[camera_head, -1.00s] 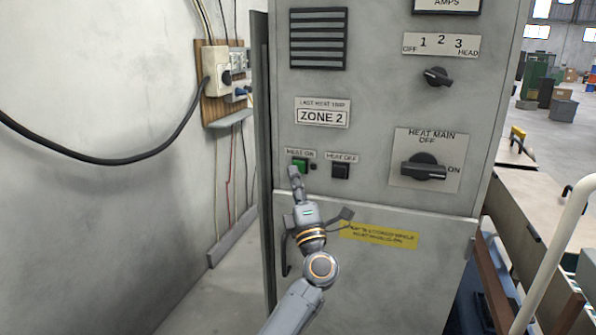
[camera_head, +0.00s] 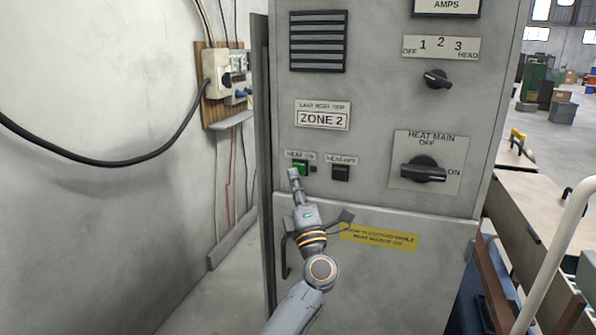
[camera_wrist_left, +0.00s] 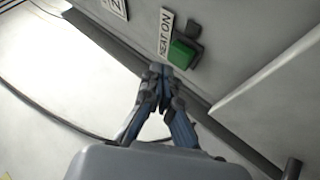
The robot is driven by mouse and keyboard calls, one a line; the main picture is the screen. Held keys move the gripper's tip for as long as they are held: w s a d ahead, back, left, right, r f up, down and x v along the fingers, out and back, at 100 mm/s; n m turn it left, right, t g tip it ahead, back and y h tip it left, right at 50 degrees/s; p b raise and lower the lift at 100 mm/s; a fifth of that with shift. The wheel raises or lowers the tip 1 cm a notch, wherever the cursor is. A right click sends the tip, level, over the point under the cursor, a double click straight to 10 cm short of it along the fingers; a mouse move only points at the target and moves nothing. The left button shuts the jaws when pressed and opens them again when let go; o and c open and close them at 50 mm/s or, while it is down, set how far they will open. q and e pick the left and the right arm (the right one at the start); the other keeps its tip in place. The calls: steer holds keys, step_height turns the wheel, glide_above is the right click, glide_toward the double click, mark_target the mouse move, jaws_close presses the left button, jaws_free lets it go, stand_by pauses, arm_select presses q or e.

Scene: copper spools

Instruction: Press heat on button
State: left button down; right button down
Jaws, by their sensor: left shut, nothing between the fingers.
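The green heat on button (camera_head: 300,167) sits under its HEAT ON label (camera_head: 300,154) on the grey cabinet front. My left gripper (camera_head: 294,174) is shut and empty, its fingertips just below and in front of the button, covering its lower edge in the head view. In the left wrist view the shut fingertips (camera_wrist_left: 161,70) are beside the green button (camera_wrist_left: 181,54), close to its lower left edge. Whether they touch it, I cannot tell. My right gripper is not in view.
A black heat off button (camera_head: 341,173) is just right of the green one. The heat main knob (camera_head: 423,170) is farther right. A yellow label (camera_head: 379,238) is on the lower door. A black cable (camera_head: 110,162) hangs along the left wall.

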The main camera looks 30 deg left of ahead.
arm_select(q)
steer(key=shift+w, duration=0.15)
steer(key=shift+w+a, duration=0.1)
steer(key=shift+w, duration=0.2)
steer(key=shift+w+a, duration=0.1)
steer(key=shift+w, duration=0.3)
stand_by(0.9)
stand_by(0.3)
steer(key=shift+s+d+p, duration=0.25)
steer(key=shift+s+p, duration=0.15)
steer(key=shift+s, duration=0.45)
steer(key=s+p, duration=0.1)
steer(key=s, duration=0.1)
steer(key=s+d+p, duration=0.1)
steer(key=s, duration=0.2)
steer(key=shift+p, duration=0.35)
